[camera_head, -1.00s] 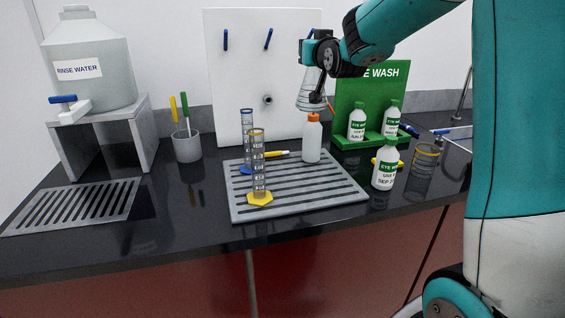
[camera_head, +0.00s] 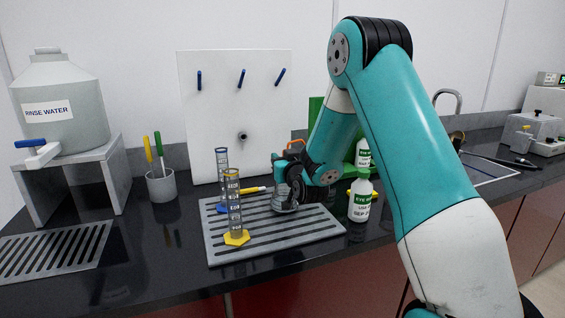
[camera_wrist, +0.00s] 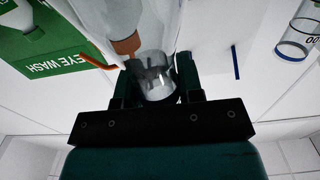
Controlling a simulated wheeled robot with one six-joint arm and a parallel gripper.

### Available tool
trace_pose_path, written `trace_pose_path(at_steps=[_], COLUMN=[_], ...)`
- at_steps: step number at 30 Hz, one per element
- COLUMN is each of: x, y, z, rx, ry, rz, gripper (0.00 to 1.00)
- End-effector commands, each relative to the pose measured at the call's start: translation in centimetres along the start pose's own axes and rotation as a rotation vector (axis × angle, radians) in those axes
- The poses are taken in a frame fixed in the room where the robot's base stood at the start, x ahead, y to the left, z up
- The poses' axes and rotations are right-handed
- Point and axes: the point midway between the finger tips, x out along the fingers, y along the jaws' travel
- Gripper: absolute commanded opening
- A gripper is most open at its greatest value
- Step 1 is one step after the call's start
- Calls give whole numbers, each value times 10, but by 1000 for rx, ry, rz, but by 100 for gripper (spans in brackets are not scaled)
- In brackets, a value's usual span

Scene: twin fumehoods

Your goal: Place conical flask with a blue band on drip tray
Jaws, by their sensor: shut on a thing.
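My gripper (camera_head: 283,184) is shut on a clear conical flask (camera_head: 284,206), low over the right part of the grey slatted drip tray (camera_head: 260,248). The flask looks upright; I cannot tell whether its base touches the slats. In the wrist view, my gripper (camera_wrist: 157,78) has a finger on each side of the flask (camera_wrist: 155,72). No blue band shows clearly on it; my gripper and wrist hide much of its upper part. A second slatted tray (camera_head: 52,252) lies at the left below the rinse water tap, bare.
A yellow-based cylinder (camera_head: 234,210) and a blue-banded cylinder (camera_head: 222,170) stand on the middle tray's left side. An eye wash bottle (camera_head: 361,200) stands right of the tray. The tray's front middle is clear.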

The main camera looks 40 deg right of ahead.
Motion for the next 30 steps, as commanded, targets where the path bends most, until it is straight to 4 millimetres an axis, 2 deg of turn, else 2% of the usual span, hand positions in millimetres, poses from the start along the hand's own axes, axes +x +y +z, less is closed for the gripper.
trace_pose_path(at_steps=[3,13,14,16,17,27,30], x=[0,0,0,0,0,0,-12], y=[0,0,0,0,0,0,0], z=[7,11,10,9,9,5,10], rx=[0,0,0,0,0,0,0], ry=[2,3,2,1,1,1,1], rz=[1,0,0,0,0,0,0], gripper=[0,0,39,55,60,60,60])
